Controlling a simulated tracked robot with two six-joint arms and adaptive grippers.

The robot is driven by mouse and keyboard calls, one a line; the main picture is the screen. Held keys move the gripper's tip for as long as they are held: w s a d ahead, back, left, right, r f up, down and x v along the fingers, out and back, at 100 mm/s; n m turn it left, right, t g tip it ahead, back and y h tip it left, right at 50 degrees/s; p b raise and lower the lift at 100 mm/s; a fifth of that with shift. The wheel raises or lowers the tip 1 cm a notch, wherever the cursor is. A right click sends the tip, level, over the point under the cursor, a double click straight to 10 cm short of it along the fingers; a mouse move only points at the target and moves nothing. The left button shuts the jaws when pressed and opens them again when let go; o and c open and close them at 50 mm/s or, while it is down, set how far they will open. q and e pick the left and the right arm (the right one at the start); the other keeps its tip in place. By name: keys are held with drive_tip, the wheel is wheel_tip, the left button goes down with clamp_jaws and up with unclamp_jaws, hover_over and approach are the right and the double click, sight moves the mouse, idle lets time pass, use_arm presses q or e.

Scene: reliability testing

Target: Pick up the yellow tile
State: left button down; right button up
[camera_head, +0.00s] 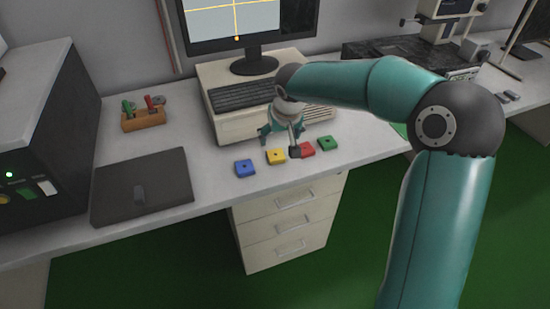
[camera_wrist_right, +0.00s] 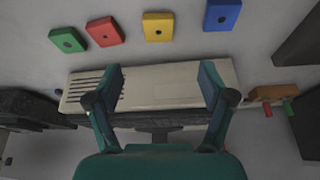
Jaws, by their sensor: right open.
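The yellow tile (camera_head: 276,157) lies flat on the white bench, in a row between the blue tile (camera_head: 245,168) and the red tile (camera_head: 306,149). It has a small dark hole in its middle. In the right wrist view the yellow tile (camera_wrist_right: 158,27) is at the top, beyond the fingertips. My right gripper (camera_head: 279,143) is open and empty, pointing down just behind the row of tiles; its fingers spread wide in the wrist view (camera_wrist_right: 160,80). I cannot tell its exact height above the bench. My left gripper is not in view.
A green tile (camera_head: 327,143) ends the row at the right. A beige computer case (camera_head: 222,128) with a keyboard and monitor stands behind. A dark mat (camera_head: 120,200) and a wooden tool holder (camera_head: 144,119) lie to the left. The bench's front edge is close to the tiles.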

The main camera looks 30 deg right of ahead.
hover_over(276, 155)
drive_tip(key=s+a, duration=0.1)
drive_tip(key=s, duration=0.1)
wheel_tip(276, 155, down, 6)
drive_tip(key=shift+s+f, duration=0.1)
drive_tip(key=shift+f, duration=0.05)
drive_tip(key=shift+x, duration=2.65)
drive_tip(key=shift+s, duration=0.1)
drive_tip(key=c, duration=1.2)
drive_tip(key=shift+c, duration=0.2)
